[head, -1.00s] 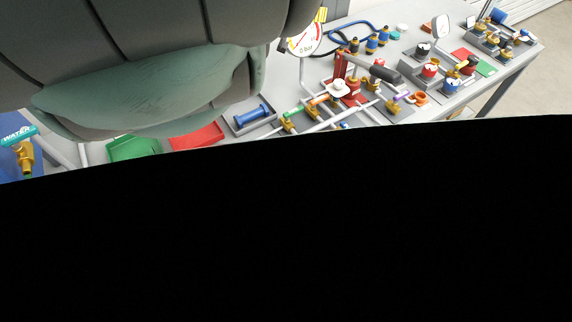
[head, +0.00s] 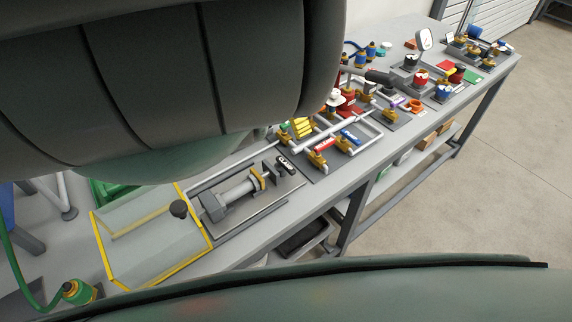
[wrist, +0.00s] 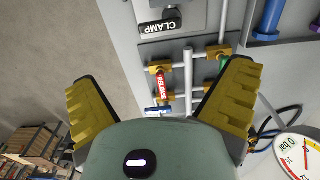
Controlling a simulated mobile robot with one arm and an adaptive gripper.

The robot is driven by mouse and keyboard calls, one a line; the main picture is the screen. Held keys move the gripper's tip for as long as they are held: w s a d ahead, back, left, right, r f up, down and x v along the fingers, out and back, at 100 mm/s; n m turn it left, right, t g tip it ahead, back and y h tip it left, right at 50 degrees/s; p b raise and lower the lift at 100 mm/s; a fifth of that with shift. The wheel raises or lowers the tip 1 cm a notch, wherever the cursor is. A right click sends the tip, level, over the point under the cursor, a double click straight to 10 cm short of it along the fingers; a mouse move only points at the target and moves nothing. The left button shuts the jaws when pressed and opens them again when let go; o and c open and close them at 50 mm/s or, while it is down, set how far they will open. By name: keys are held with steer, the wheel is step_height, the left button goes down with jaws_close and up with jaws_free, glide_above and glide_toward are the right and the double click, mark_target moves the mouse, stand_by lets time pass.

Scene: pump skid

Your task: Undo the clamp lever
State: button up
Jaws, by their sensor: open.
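I cannot clearly make out the lever itself. My gripper (wrist: 165,74) is open and empty, its yellow-padded fingers wide apart over the pipe rig beside the plate. In the head view only one yellow finger shows; my arm hides the rest.
A yellow-edged clear guard (head: 110,262) with a black knob (head: 179,208) stands left of the fixture. Brass valves with a red handle (wrist: 162,84) and pipes lie below my gripper. A pressure gauge (wrist: 297,158) is at lower right. Floor is open beyond the bench edge.

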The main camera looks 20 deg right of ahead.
steer(key=b, duration=0.2)
glide_above(286, 163)
step_height(286, 163, down, 5)
step_height(286, 163, down, 6)
steer(key=shift+s+f+p, duration=0.1)
steer(key=shift+p, duration=0.45)
steer(key=shift+f, duration=1.75)
steer(key=shift+a, duration=0.1)
steer(key=c, duration=1)
